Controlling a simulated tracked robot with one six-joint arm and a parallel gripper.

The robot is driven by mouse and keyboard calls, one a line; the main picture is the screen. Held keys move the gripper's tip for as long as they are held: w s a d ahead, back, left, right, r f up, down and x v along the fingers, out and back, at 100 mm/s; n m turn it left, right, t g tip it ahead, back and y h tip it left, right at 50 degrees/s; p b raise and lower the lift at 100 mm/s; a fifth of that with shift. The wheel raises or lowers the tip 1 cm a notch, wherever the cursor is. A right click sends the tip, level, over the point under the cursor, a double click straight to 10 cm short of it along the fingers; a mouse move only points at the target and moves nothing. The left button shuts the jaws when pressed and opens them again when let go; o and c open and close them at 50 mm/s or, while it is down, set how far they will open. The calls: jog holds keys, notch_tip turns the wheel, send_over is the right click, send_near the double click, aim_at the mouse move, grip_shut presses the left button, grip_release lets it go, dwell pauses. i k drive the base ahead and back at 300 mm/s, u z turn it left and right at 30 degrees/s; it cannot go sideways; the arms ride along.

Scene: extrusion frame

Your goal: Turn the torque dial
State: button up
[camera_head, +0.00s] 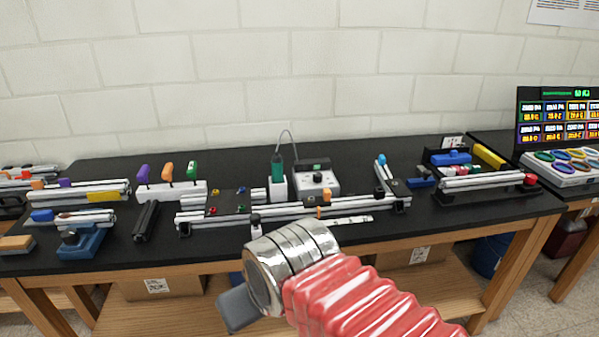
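A small grey box (317,182) stands at the middle back of the black workbench. It has a dark display on its upper part and a black round knob (318,177) on its front, which looks like the torque dial. A green and dark screwdriver (277,166) stands in a white holder just left of the box, with a cable looping above it. My gripper (239,311) is in front of the bench's near edge, low in the picture and well apart from the dial. Only a dark grey part of it shows past my silver wrist, so its opening is hidden.
A silver extrusion frame (290,213) lies across the bench in front of the box. Colored-handled tools (168,172) in a white rack and a blue vise (82,240) are at left. More extrusions (482,183) and a screen (556,117) are at right.

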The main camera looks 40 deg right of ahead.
aim_at(317, 177)
jog(key=u, duration=0.1)
jog(key=k, duration=0.65)
jog(key=z, duration=0.5)
jog(key=i, duration=1.45)
jog(key=u, duration=0.05)
